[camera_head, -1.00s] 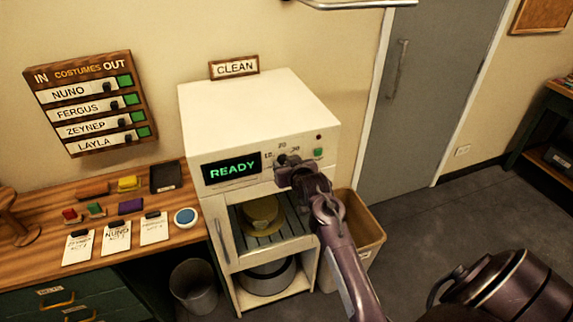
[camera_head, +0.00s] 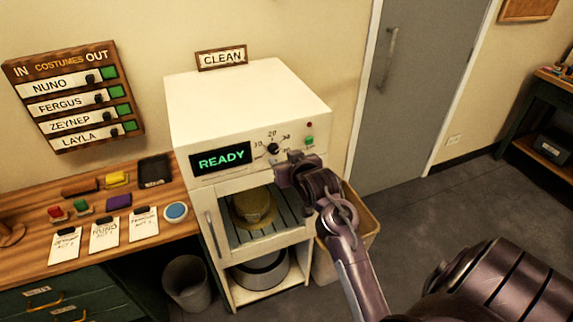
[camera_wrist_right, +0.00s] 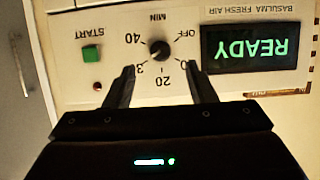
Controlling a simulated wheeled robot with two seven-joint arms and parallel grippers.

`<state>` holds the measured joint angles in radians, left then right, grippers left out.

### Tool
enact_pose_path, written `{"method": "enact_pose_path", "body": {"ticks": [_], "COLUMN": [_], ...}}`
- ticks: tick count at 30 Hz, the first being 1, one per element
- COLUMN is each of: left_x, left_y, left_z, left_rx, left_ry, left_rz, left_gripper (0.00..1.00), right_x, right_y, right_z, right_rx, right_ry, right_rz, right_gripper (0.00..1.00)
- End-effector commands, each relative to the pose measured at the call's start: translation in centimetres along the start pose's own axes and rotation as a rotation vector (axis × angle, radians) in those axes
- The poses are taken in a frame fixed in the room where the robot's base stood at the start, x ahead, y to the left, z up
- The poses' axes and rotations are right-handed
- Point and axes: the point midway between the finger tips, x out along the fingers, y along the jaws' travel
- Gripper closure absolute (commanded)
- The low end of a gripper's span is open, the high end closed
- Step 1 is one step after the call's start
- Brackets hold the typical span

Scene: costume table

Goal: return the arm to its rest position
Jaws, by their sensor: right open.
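My right gripper (camera_head: 284,174) is in front of the white cabinet (camera_head: 245,100), just below and to the right of its black dial (camera_head: 273,148). In the right wrist view the open fingers (camera_wrist_right: 161,72) point at the control panel, with the dial (camera_wrist_right: 160,50) showing between them and apart from them. Nothing is held. The display (camera_head: 221,158) reads READY in green. My left gripper is not in view.
The wooden desk (camera_head: 30,265) at left holds labelled cards and small coloured items. A grey bin (camera_head: 187,284) stands by the cabinet's left side, a tan bin (camera_head: 365,222) by its right. A round pot-like thing (camera_head: 262,272) is on the lower shelf. Open floor (camera_head: 440,205) lies right.

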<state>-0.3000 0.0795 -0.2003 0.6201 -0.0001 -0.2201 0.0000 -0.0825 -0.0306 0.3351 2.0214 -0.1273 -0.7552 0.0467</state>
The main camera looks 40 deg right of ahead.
Motion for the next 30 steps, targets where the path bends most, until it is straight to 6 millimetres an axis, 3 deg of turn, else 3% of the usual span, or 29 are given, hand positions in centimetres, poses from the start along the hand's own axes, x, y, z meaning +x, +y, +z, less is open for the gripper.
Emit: {"method": "enact_pose_path", "body": {"ticks": [18,21,23,26,30], "left_x": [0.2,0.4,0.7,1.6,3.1], "left_y": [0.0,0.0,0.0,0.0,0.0], "left_z": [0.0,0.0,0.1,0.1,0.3], "left_rx": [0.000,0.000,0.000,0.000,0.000], "left_ry": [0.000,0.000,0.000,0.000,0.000], "left_rz": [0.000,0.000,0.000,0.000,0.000], "left_gripper": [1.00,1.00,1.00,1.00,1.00], "right_x": [-0.6,-0.2,0.6,2.5,5.2], "right_y": [0.0,-0.2,-0.7,-1.9,-4.3], "right_z": [0.0,0.8,2.4,7.2,17.2], "right_rx": [0.001,-0.001,-0.004,-0.013,-0.035], "right_ry": [0.000,-0.011,-0.032,-0.095,-0.220], "right_rz": [0.000,-0.004,-0.013,-0.037,-0.082], "right_gripper": [0.49,0.49,0.49,0.49,0.49]}}
